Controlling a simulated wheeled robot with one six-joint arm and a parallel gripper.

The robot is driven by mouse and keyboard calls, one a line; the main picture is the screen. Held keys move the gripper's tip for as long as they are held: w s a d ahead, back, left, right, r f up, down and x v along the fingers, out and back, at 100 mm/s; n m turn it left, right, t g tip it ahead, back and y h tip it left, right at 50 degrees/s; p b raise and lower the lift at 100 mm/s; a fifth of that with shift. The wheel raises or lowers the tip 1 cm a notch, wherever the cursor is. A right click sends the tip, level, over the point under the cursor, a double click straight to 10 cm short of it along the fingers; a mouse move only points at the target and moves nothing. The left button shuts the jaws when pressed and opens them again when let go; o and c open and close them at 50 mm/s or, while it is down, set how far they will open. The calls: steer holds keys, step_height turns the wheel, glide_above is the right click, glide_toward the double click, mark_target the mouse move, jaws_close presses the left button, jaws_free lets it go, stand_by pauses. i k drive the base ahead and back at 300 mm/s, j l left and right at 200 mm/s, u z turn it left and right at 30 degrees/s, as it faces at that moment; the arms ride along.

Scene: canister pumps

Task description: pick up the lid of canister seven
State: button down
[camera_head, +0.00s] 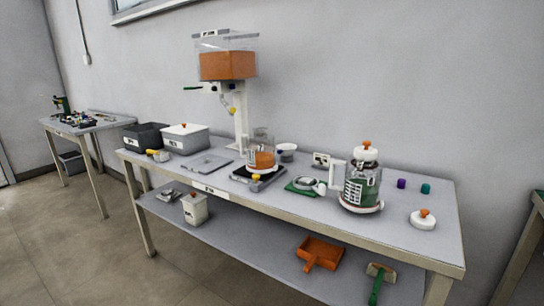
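A glass canister (362,187) with a white pump-like top, an orange knob, a labelled front and green contents stands at the right of the long table. A loose round white lid (423,221) with an orange knob lies on the tabletop to its right, apart from it. Another glass jug (262,158) with orange contents stands under a dispenser in the middle. I cannot read a number on either vessel, so I cannot tell which is canister seven. My gripper does not show in the picture.
The long table (420,252) has a lower shelf with a white bin (194,208), an orange dustpan (318,253) and a green-handled brush (378,283). A tall dispenser (227,68) holds orange material. Grey bins (186,144) stand at left. Floor at left is open.

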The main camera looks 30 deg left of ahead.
mark_target(422, 220)
steer(key=i, duration=1.2)
